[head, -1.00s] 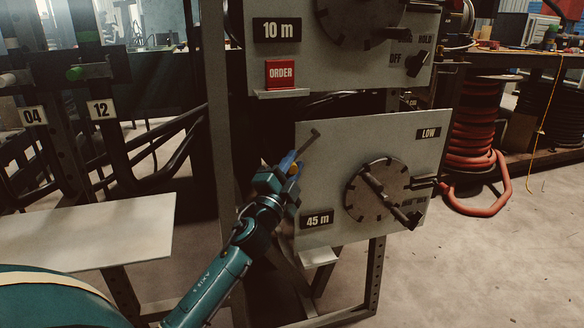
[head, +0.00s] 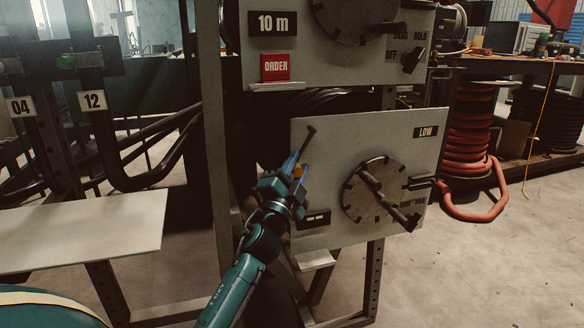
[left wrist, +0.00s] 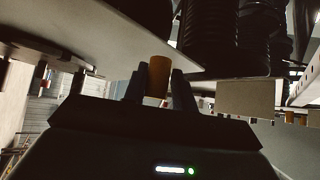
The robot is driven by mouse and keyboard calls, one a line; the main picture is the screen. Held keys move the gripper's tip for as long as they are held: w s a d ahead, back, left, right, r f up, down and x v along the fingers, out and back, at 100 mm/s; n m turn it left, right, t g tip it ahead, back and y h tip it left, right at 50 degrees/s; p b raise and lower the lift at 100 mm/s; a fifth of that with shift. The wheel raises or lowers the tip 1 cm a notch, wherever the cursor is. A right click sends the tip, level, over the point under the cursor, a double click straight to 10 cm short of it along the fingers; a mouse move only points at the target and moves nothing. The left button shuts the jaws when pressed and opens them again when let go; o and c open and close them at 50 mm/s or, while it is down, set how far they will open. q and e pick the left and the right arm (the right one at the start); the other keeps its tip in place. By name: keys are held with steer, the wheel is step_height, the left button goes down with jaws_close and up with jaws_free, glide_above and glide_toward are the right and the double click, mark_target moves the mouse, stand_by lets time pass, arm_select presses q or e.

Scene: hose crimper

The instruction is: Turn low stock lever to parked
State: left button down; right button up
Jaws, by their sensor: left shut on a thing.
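The lower pale panel (head: 345,140) carries a LOW label (head: 426,131). A thin dark rod (head: 308,140) slants up and right at the panel's left side, its foot hidden behind my fingers. My left gripper (head: 295,168) is at this left side, its blue fingers pointing up. It is shut on an orange cylindrical piece (head: 298,172), which also shows between the fingers in the left wrist view (left wrist: 159,77). Whether this piece joins the dark rod is not clear. My right gripper is out of view.
A round dark dial (head: 370,190) with a bar handle sits on the same panel, right of my gripper. Above are the 10 m panel (head: 340,65) and a red ORDER button (head: 275,67). A pale shelf (head: 85,235) lies left. A red hose coil (head: 472,145) stands right.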

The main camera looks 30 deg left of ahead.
arm_select(q)
steer(key=c, duration=1.5)
jaws_free()
steer(key=shift+w+d+f, duration=0.15)
steer(key=shift+d, duration=0.1)
steer(key=shift+c, duration=0.2)
steer(key=shift+o, duration=1.3)
steer(key=shift+w, duration=0.15)
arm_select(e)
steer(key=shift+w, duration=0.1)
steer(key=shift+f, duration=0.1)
arm_select(q)
steer(key=shift+s+f, duration=0.2)
steer(key=shift+s, duration=0.15)
steer(key=b+v, duration=0.2)
steer(key=v, duration=1)
steer(key=shift+s, duration=0.25)
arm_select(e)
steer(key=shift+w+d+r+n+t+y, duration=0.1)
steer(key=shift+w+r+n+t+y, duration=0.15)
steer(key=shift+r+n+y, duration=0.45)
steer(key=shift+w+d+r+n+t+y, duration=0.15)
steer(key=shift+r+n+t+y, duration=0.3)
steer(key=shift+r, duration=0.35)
arm_select(q)
steer(key=shift+d, duration=0.1)
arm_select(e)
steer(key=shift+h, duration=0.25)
